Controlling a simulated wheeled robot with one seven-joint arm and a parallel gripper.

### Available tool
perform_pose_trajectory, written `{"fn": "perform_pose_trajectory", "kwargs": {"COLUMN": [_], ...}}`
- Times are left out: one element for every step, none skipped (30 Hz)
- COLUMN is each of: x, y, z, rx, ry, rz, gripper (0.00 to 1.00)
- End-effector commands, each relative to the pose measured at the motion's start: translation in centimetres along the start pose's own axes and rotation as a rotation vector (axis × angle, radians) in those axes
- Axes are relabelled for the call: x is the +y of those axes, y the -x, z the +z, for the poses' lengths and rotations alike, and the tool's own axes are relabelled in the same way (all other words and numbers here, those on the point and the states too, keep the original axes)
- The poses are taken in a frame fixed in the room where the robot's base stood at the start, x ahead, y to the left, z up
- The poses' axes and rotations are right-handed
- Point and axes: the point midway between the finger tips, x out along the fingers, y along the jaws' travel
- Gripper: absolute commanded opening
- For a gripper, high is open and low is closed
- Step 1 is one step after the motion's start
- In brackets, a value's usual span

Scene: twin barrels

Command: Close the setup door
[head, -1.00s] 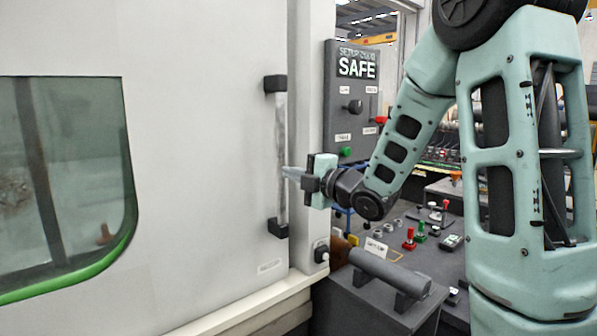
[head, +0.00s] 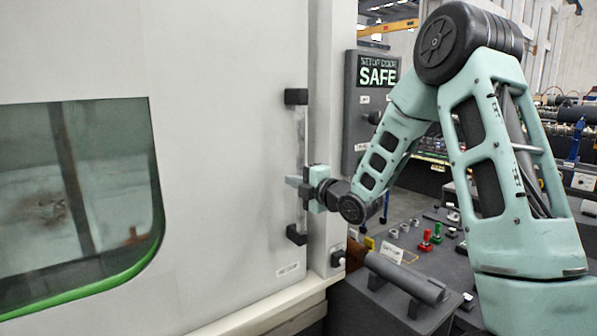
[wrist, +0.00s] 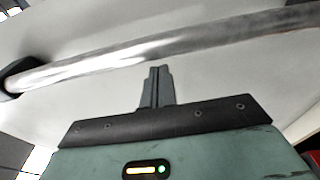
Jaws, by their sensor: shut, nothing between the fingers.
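The setup door (head: 230,150) is the large off-white panel with a green-edged window, in the head view. Its right edge meets the pale frame post (head: 327,130) with no clear gap visible. The vertical bar handle (head: 301,130) sits near that edge between two black mounts. My gripper (head: 291,180) is shut and empty, its fingertips overlapping the handle's lower middle in the head view. In the wrist view, the handle (wrist: 150,50) crosses above the closed fingertips (wrist: 155,72). I cannot tell whether they touch the bar or the door.
A dark panel (head: 372,110) beside the post reads "SETUP DOOR SAFE". A grey cylinder on a stand (head: 405,277) is below my arm. A bench with red and green knobs (head: 430,240) lies to the right. A pale ledge (head: 265,308) runs under the door.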

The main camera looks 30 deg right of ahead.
Motion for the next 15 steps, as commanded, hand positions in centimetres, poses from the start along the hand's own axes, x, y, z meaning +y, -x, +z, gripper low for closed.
{"fn": "perform_pose_trajectory", "kwargs": {"x": [0.27,0.21,0.14,0.1,0.07,0.04,0.02,0.01,-0.02,-0.03,-0.04,-0.05,-0.04,-0.04,-0.04], "y": [0.12,0.2,0.28,0.32,0.36,0.39,0.41,0.42,0.42,0.42,0.43,0.43,0.43,0.43,0.43], "z": [0.4,0.59,0.8,0.91,1.0,1.07,1.11,1.13,1.14,1.14,1.14,1.13,1.13,1.13,1.13], "rx": [0.0,0.0,0.001,0.001,0.001,0.001,0.002,0.002,0.002,0.002,0.002,0.002,0.002,0.002,0.002], "ry": [-0.001,-0.001,-0.001,-0.001,-0.001,-0.001,0.0,0.0,0.0,0.0,0.0,0.0,0.0,0.0,0.0], "rz": [-0.001,-0.001,-0.001,-0.001,-0.001,0.0,0.0,0.001,0.001,0.001,0.001,0.001,0.001,0.001,0.001], "gripper": [0.0,0.0,0.0,0.0,0.0,0.0,0.0,0.0,0.0,0.0,0.0,0.0,0.0,0.0,0.0]}}
